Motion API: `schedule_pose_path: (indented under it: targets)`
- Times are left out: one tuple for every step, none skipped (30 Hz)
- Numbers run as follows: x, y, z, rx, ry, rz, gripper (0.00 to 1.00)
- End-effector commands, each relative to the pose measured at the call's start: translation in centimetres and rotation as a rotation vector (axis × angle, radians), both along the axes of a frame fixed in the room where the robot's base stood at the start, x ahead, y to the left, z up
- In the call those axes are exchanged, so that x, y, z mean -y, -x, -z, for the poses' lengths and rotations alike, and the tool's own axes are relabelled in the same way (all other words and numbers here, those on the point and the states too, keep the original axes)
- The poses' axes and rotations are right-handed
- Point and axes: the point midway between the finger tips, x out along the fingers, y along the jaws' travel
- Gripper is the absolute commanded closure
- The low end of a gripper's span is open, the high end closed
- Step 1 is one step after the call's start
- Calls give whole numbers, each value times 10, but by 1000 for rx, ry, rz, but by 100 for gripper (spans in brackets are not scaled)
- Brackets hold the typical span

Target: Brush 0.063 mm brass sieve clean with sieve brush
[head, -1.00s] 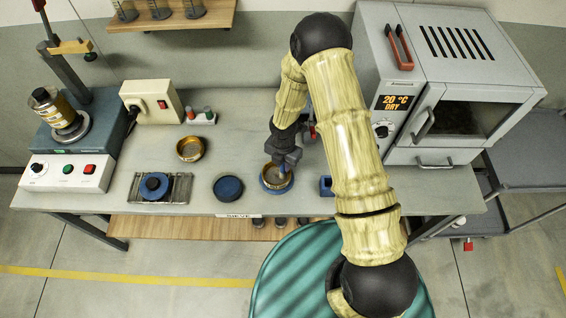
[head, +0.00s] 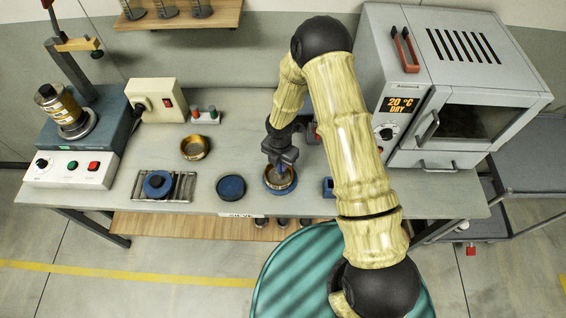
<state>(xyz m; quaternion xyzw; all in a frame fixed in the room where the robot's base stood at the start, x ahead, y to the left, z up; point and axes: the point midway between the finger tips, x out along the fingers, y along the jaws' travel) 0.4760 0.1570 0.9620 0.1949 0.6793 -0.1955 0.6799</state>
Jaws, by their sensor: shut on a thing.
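A brass sieve (head: 271,186) sits on a blue round base near the front edge of the bench, right of centre. My gripper (head: 282,163) points down over it and is shut on the sieve brush (head: 281,171). Only a small blue part of the brush shows below the jaws, at or just above the sieve's mesh; I cannot tell whether the bristles touch. The jaws hide the back of the sieve. A second brass sieve (head: 195,148) stands on the bench further left. The size markings are too small to read.
A dark blue disc (head: 231,188) lies left of the sieve, and a small blue block (head: 328,187) stands to its right. A metal rack with a blue ring (head: 157,184) is further left. The oven (head: 450,90) bounds the right; a sieve shaker (head: 75,150) stands far left.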

Motion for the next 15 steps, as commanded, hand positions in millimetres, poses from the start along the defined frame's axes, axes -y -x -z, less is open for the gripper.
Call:
schedule_pose_path:
  targets:
    - [-1, 0, 0, 0, -1, -1, 100]
    - [-1, 0, 0, 0, -1, -1, 100]
    - [-1, 0, 0, 0, -1, -1, 100]
    - [-1, 0, 0, 0, -1, -1, 100]
    - [-1, 0, 0, 0, -1, -1, 100]
    - [-1, 0, 0, 0, -1, -1, 100]
    - [-1, 0, 0, 0, -1, -1, 100]
    - [-1, 0, 0, 0, -2, -1, 100]
    - [-2, 0, 0, 0, -2, -1, 100]
    - [-2, 0, 0, 0, -2, -1, 100]
    - [-3, 0, 0, 0, -2, -1, 100]
    - [-4, 0, 0, 1, -2, -2, 100]
    - [-5, -1, 0, 1, -2, -2, 100]
    - [-6, -1, 0, 2, -3, -2, 100]
    - [-8, -1, 0, 2, -3, -2, 100]
